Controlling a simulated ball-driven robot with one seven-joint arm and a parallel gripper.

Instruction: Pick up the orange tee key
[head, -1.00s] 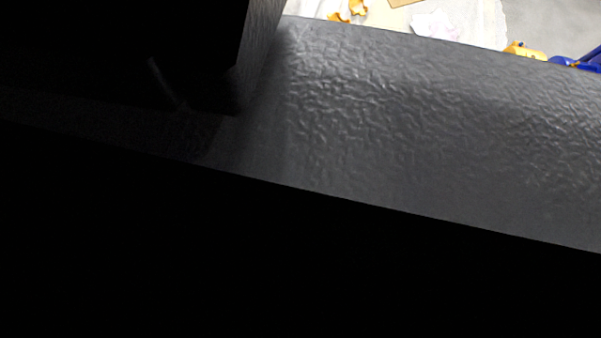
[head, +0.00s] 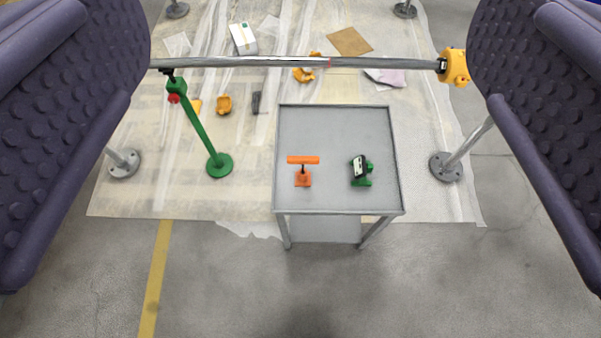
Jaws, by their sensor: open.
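The orange tee key (head: 303,161) stands on the left part of a grey cart's top tray (head: 335,122), with its crossbar on top and an orange block-like foot below. My gripper (head: 308,150) shows as two purple, studded fingers at the left and right picture edges. They are wide apart with nothing between them close up. The cart and tee key lie well beyond the fingertips, lower down. The tee key is fully in view.
A green device with a pale face (head: 361,171) stands right of the tee key. A horizontal grey pipe (head: 300,62) crosses behind the cart, with a green stand (head: 200,130) at left and a yellow clamp (head: 453,67) at right. Yellow pieces and papers litter the sheeted floor.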

